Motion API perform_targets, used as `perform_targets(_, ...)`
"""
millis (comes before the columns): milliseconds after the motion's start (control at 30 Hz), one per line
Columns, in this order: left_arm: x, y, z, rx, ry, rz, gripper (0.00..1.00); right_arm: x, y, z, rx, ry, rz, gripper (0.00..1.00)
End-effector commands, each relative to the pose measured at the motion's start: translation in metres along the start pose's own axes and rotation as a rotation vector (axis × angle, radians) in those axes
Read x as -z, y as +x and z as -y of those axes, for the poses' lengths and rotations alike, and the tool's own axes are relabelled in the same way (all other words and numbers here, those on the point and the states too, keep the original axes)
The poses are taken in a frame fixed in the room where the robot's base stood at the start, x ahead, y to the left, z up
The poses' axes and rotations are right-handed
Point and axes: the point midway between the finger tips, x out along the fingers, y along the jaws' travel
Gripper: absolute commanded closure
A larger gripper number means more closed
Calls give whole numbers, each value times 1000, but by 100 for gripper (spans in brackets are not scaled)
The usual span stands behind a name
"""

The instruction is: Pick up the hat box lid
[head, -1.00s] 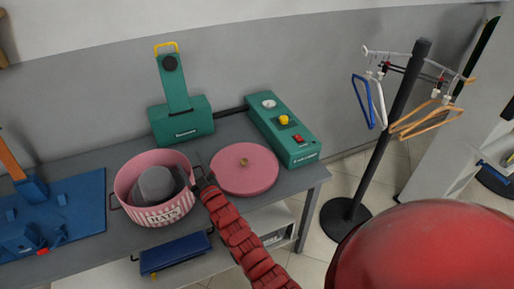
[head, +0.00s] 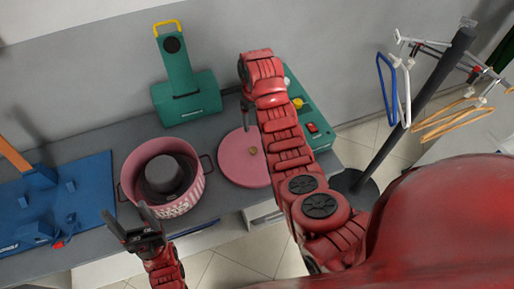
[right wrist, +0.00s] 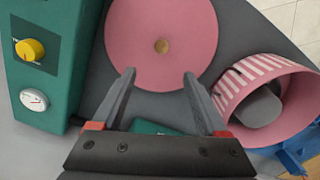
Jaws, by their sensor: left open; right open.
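The hat box lid (head: 235,165) is a flat pink disc with a small brass knob (head: 253,150) near its middle. It lies on the grey table, partly hidden by my right arm. In the right wrist view the lid (right wrist: 140,30) lies beyond the fingertips, its knob roughly in line with the gap. My right gripper (right wrist: 158,74) is open and empty; in the head view it (head: 246,108) points down at the lid's far edge, mostly hidden. My left gripper (head: 125,214) is open and empty in front of the open pink hat box (head: 130,170), which holds a grey hat (head: 165,172).
A green press (head: 185,98) stands behind the hat box. A green control box (head: 318,135) with a yellow knob is right of the lid, partly behind my right arm. A blue board (head: 85,180) lies at left. A hanger stand (head: 435,80) is at right.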

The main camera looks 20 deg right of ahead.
Motion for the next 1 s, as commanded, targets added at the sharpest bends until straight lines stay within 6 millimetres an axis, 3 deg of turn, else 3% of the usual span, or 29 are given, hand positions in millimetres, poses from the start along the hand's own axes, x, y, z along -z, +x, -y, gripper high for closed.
perform_targets(33,-3,-17,-1,0,0,1,29,-1,20,-1,2,2,0,24)
perform_targets(100,-5,-32,-2,0,0,1,29,0,37,-1,1,2,-1,24)
perform_targets(433,-15,-89,-4,0,0,1,29,1,99,-1,-2,2,-4,24)
perform_targets(500,-12,-73,-4,0,0,1,29,1,98,0,0,1,-1,24)
perform_targets(733,-11,-67,-3,0,0,1,29,1,115,0,-2,1,-2,24)
perform_targets(1000,-8,-45,-2,0,0,1,29,3,140,3,-1,2,-1,24)
